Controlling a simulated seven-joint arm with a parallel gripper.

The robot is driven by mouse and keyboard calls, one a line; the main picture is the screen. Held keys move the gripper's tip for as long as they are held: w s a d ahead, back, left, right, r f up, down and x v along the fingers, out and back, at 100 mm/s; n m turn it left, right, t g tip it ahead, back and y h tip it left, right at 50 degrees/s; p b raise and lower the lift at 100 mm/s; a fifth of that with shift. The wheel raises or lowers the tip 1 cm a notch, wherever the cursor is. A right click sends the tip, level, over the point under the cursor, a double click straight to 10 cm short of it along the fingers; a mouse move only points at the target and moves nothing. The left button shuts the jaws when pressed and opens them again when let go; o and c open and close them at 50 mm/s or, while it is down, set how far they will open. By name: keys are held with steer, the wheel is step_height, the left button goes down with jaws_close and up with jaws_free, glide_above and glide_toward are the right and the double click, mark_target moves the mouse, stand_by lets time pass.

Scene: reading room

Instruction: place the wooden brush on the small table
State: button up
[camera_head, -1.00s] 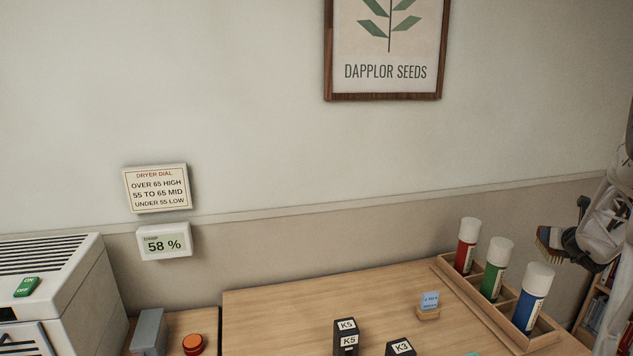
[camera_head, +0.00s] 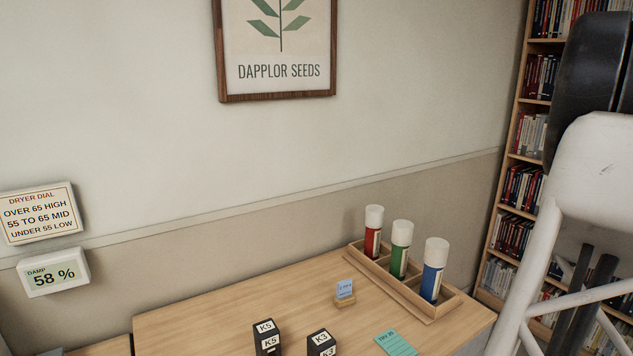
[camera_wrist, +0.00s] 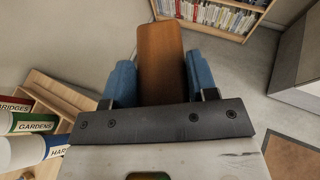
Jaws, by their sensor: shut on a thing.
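In the wrist view, my gripper (camera_wrist: 162,82) has its two blue fingers on either side of a brown wooden piece, the wooden brush (camera_wrist: 161,50). It is shut on the brush and holds it clear of the furniture. The bristles are hidden in this view. In the head view my arm fills the right edge, and gripper and brush are out of sight. I cannot make out for certain which surface is the small table.
A wooden desk (camera_head: 210,312) carries a rack (camera_head: 437,309) with red, green and blue tubes, several labelled blocks and a card stand (camera_head: 345,293). A bookshelf (camera_head: 516,210) stands at the right. Open floor (camera_wrist: 240,65) and a grey cabinet (camera_wrist: 303,68) show in the wrist view.

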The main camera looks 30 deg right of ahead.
steer(key=s+d+m+g, duration=0.1)
steer(key=s+d+g, duration=0.1)
steer(key=s, duration=0.7)
steer(key=s+d+f+m+g+h, duration=0.1)
steer(key=s+d+m+g, duration=0.1)
steer(key=s, duration=0.7)
steer(key=shift+d+m, duration=0.3)
stand_by(0.5)
